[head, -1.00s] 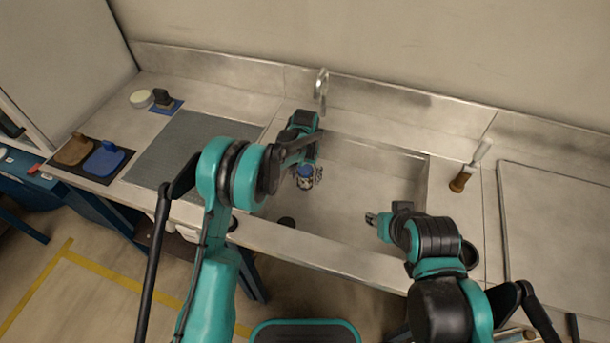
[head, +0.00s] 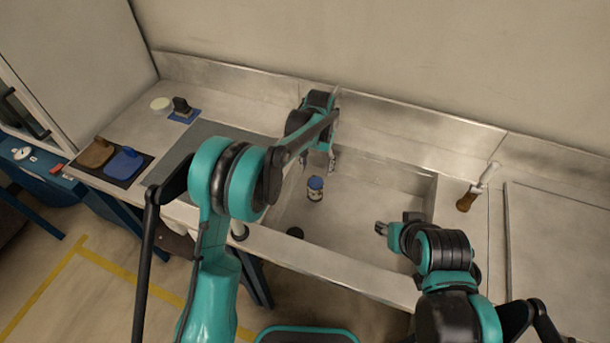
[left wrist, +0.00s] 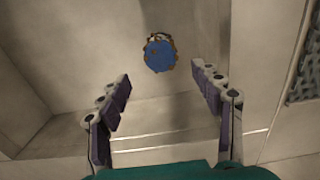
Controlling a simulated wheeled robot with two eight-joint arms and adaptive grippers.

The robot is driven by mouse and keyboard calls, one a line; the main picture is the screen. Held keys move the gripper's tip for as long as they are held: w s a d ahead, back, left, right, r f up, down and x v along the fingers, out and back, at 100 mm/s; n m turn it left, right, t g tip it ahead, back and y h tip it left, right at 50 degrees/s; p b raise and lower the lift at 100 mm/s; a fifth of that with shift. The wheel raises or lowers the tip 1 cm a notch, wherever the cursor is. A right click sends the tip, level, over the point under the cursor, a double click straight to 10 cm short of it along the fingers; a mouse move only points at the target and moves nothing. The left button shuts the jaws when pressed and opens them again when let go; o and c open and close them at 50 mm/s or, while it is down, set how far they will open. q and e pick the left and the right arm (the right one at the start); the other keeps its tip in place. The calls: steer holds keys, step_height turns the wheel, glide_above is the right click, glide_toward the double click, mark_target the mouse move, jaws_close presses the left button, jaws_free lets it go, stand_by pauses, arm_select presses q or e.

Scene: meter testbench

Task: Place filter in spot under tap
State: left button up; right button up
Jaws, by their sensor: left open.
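The filter (head: 315,188), a small light cylinder with a blue lid, stands upright on the sink floor (head: 365,215). My left gripper (head: 327,166) is open and empty, behind and above it. In the left wrist view the blue lid of the filter (left wrist: 159,55) shows beyond the open fingers (left wrist: 161,75), apart from both. The tap is hidden behind my left arm in the head view. My right gripper (head: 380,228) hangs over the right part of the sink; its jaws are too small to read.
A dark round spot (head: 295,232) lies near the sink's front wall. A brush-like tool with a brown end (head: 466,202) is right of the sink. Brown (head: 96,153) and blue (head: 124,163) pads lie on the far left counter.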

arm_select(q)
steer(key=s+a+r+n+t, duration=0.1)
steer(key=s+a+r+t, duration=0.1)
steer(key=s+a+r, duration=0.4)
steer(key=s+a+r+n+t, duration=0.1)
steer(key=s+a+r, duration=0.35)
steer(key=r, duration=0.35)
steer(key=s+a+t, duration=0.2)
steer(key=s+a, duration=0.1)
steer(key=s, duration=0.6)
steer(key=s+a+n+t, duration=0.1)
steer(key=s+a, duration=0.3)
steer(key=s, duration=0.4)
steer(key=shift+s+a+f+n+t, duration=0.15)
steer(key=shift+s+f+n+t, duration=0.2)
steer(key=shift+t, duration=0.25)
